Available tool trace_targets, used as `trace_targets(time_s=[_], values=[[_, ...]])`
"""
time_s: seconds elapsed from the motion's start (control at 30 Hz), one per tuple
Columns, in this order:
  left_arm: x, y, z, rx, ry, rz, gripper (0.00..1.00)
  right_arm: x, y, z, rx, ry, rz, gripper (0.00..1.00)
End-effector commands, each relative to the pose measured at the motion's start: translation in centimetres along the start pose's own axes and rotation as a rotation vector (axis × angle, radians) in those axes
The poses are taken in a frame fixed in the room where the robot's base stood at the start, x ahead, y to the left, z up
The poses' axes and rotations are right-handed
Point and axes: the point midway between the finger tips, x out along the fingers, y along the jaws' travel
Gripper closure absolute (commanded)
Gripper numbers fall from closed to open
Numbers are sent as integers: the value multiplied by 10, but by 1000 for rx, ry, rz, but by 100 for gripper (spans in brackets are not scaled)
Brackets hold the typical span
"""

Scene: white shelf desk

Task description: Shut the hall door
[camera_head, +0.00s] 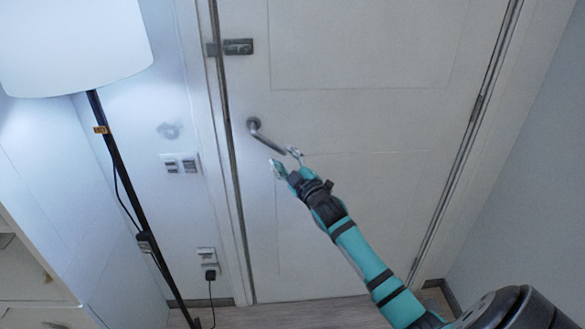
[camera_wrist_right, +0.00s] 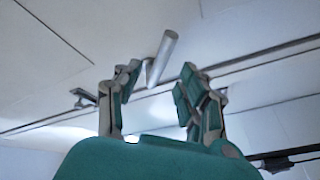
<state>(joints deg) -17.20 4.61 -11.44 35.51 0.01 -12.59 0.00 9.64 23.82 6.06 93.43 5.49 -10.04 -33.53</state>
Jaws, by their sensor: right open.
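The white hall door (camera_head: 350,120) fills the middle of the head view. It sits in or very close to its frame, with a thin dark line along its left edge; I cannot tell if it is latched. Its grey lever handle (camera_head: 268,140) is at the left side. My right gripper (camera_head: 284,161) is open just below the handle's free end. In the right wrist view the handle (camera_wrist_right: 163,56) shows between and beyond the spread fingers (camera_wrist_right: 159,68); contact is not clear. My left gripper is not in view.
A metal lock (camera_head: 238,46) is above the handle. Left of the door are wall switches (camera_head: 181,164), a plugged socket (camera_head: 208,262) and a floor lamp with a white shade (camera_head: 75,45) and black pole (camera_head: 120,165). A bare wall (camera_head: 530,170) is at right.

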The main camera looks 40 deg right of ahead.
Motion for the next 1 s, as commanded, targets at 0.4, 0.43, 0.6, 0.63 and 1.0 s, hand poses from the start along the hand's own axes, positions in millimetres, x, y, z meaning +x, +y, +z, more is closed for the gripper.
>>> trace_targets(time_s=[0.4, 0.43, 0.6, 0.63, 1.0], values=[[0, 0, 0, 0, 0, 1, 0, -49, 0, 0, 1, -1, 0, 59], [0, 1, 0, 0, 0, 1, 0, -50, 0, 0, 1, -1, 0, 59], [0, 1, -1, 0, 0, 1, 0, -50, 0, 0, 1, -1, 0, 59], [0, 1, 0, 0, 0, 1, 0, -49, 0, 0, 1, -1, 0, 59], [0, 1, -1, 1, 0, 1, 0, -50, -8, 7, 10, -15, -14, 59]])
